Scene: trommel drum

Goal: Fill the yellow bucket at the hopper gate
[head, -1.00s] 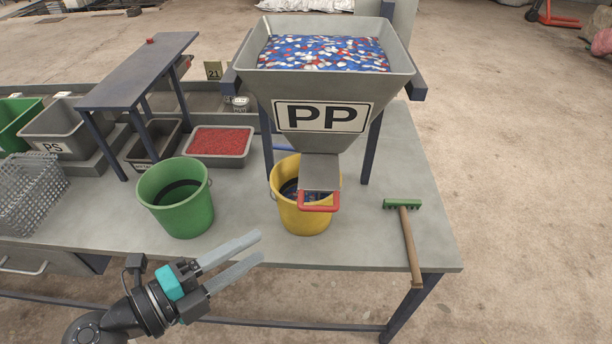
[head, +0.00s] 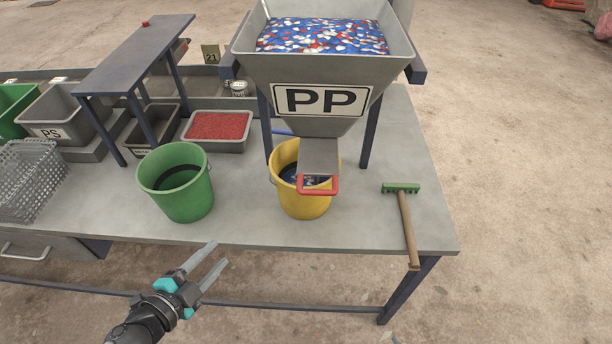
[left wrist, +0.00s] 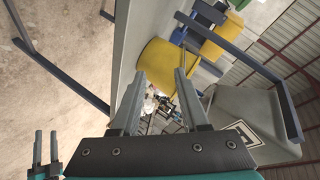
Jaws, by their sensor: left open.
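The yellow bucket (head: 303,205) stands upright on the table, under the spout of the grey PP hopper (head: 282,72). Some blue and pale flakes show inside it, but the spout hides part of its mouth and I cannot tell how full it is. The hopper gate (head: 318,160) has a red handle (head: 318,190) in front of the bucket. My left gripper (head: 219,253) is open and empty, off the table's front edge, left of the bucket. The bucket also shows beyond its fingers in the left wrist view (left wrist: 157,62). What looks like my right gripper (left wrist: 46,142) shows small there.
A green bucket (head: 178,195) stands left of the yellow one. A green-headed rake (head: 405,225) lies at the right. A tray of red granules (head: 216,126) and grey bins are behind. The tabletop (head: 365,215) between bucket and rake is clear.

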